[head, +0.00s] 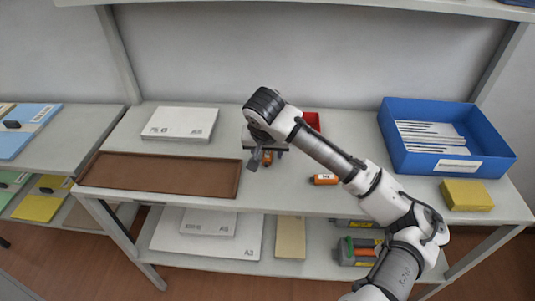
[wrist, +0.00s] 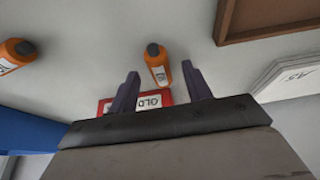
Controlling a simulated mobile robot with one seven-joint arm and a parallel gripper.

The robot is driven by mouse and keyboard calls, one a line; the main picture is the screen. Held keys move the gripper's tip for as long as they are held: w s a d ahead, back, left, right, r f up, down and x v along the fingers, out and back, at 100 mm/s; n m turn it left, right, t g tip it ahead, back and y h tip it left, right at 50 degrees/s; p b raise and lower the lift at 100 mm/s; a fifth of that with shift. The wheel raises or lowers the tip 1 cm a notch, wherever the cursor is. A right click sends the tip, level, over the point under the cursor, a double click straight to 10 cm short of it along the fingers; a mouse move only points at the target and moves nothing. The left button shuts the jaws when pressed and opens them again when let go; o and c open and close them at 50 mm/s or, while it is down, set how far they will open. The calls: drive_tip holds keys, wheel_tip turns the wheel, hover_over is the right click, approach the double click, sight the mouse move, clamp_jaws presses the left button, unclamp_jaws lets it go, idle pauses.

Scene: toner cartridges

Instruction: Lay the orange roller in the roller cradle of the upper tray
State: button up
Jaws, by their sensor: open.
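Two orange cylinders with dark caps and white labels lie on the upper shelf; I cannot tell whether either is the roller. One (head: 325,179) lies right of my gripper (head: 261,160); it shows at the left edge in the wrist view (wrist: 14,54). The other (head: 268,158) is below my gripper, partly hidden in the head view. In the wrist view it (wrist: 157,67) appears between the open, empty fingers (wrist: 161,71). On the lower shelf, a grey unit (head: 347,254) with an orange part is partly hidden by my arm. No roller cradle is clearly visible.
A brown tray (head: 160,158) lies empty at left. A blue bin (head: 450,163) and yellow block (head: 467,195) are at right. A white box (head: 180,122) stands behind the brown tray.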

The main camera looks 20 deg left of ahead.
drive_tip(key=shift+w+f, duration=0.2)
drive_tip(key=shift+f, duration=0.2)
clamp_jaws()
drive_tip(key=shift+r, duration=0.15)
